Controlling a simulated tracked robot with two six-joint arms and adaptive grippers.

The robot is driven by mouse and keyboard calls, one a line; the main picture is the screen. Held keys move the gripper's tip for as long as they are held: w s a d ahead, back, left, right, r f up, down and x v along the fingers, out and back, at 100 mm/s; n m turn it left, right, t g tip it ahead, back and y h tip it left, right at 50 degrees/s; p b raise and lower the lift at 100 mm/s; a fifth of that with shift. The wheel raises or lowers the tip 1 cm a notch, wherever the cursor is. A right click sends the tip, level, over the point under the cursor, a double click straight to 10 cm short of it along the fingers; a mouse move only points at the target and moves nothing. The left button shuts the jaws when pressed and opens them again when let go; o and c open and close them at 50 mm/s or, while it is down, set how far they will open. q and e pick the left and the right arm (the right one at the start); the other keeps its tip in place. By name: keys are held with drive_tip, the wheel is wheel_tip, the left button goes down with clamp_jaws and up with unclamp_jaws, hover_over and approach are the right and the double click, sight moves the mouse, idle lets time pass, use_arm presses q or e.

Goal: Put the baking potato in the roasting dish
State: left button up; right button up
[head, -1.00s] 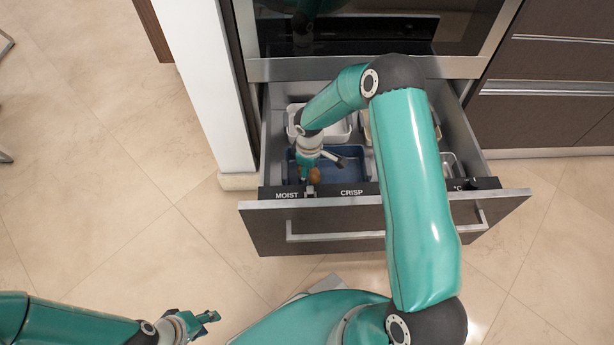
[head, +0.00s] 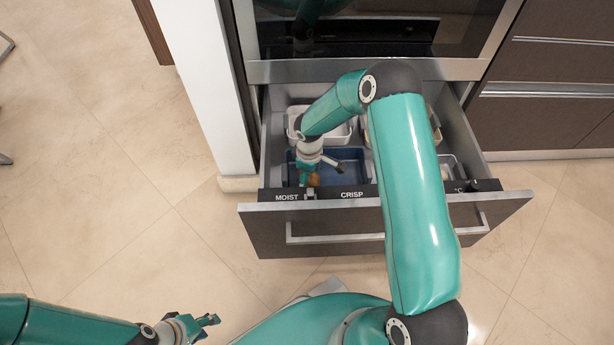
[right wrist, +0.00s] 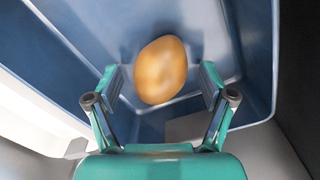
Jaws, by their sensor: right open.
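The baking potato (right wrist: 161,71) is a tan oval lying in the blue roasting dish (right wrist: 262,50), in the right wrist view. In the head view the potato (head: 314,179) is partly hidden by my right gripper. The blue dish (head: 352,168) sits in the open drawer. My right gripper (right wrist: 160,85) is open, its fingers on either side of the potato with gaps visible. In the head view my right gripper (head: 320,178) reaches down into the dish. My left gripper (head: 208,321) is low at the left over the floor, empty, its fingers seemingly apart.
The open drawer (head: 268,150) also holds a white dish (head: 295,115) behind the blue one, a beige dish (head: 435,125) partly hidden by my arm, and a small metal tray (head: 450,165). The drawer front (head: 340,225) carries a bar handle. An oven stands above.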

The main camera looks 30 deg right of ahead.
wheel_tip(320, 180, up, 12)
drive_tip(key=p, duration=0.3)
drive_tip(key=shift+a+p, duration=0.15)
drive_tip(key=shift+p, duration=0.25)
drive_tip(key=shift+s, duration=0.1)
